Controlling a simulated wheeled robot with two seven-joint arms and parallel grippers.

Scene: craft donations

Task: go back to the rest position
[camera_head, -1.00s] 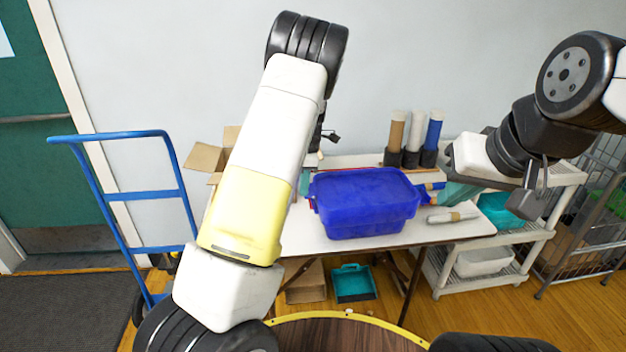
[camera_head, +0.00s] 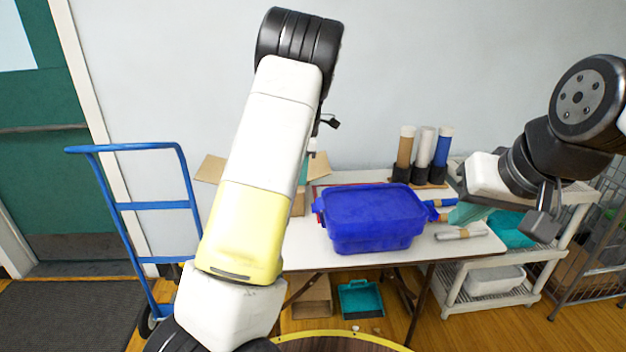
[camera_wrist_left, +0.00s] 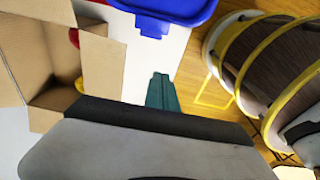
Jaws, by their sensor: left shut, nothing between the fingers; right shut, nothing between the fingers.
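My left arm rises across the middle of the head view and hides most of my left gripper (camera_head: 304,170); only a teal sliver of it shows beside the arm, in front of the table. In the left wrist view the teal fingers of my left gripper (camera_wrist_left: 163,92) are together with nothing between them, beside an open cardboard box (camera_wrist_left: 95,60). My right gripper (camera_head: 464,213) points left with teal fingers shut and empty, just right of the blue lidded bin (camera_head: 372,218). I cannot tell how high it is above the table.
The white table (camera_head: 300,258) holds the blue bin, a grey roll (camera_head: 459,234) and several upright tubes (camera_head: 424,148) at the back. A blue hand truck (camera_head: 155,205) stands left. A white shelf (camera_head: 490,300) and wire rack stand right. A teal tray (camera_head: 360,298) lies below.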

